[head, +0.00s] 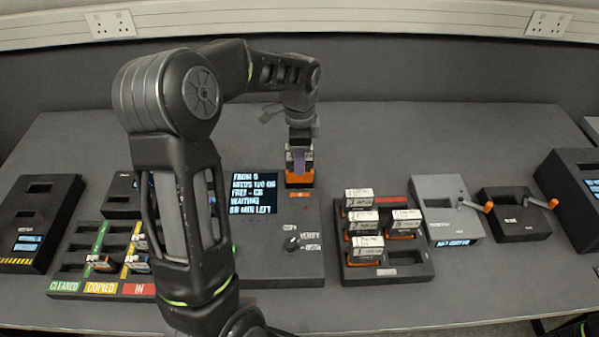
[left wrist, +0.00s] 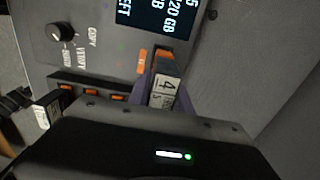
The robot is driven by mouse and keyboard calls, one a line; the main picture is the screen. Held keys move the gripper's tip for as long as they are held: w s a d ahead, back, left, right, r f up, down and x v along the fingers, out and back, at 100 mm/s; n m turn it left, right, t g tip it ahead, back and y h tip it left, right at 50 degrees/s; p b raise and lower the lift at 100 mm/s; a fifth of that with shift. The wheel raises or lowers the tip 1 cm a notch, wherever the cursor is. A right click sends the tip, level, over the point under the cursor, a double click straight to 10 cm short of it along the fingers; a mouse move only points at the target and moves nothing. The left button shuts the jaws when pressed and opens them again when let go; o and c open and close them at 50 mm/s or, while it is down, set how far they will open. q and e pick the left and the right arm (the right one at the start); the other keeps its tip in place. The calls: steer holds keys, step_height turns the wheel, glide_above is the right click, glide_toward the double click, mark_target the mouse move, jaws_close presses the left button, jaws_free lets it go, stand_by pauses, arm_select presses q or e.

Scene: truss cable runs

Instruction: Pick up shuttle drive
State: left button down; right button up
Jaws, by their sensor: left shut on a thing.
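The shuttle drive (left wrist: 163,92) has a white label reading 4 and an orange end. It lies between the purple-grey fingers of my left gripper (left wrist: 161,88), which is shut on it. In the head view the left gripper (head: 299,158) points down at the right side of the console, beside its screen. The drive's orange end (head: 299,180) shows just below the fingers. I cannot tell whether the drive is seated in the console or lifted clear. My right gripper is not in view.
The console has a lit screen (head: 249,194) and a copy/verify knob (head: 292,243). A rack (head: 390,272) of several labelled drives stands to the right. A colour-marked tray (head: 72,270) is at left, partly behind my arm. Crank boxes (head: 447,190) stand at right. The back of the table is clear.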

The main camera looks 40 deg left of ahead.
arm_select(q)
step_height(320, 180, up, 4)
steer(key=shift+r, duration=0.2)
stand_by(0.6)
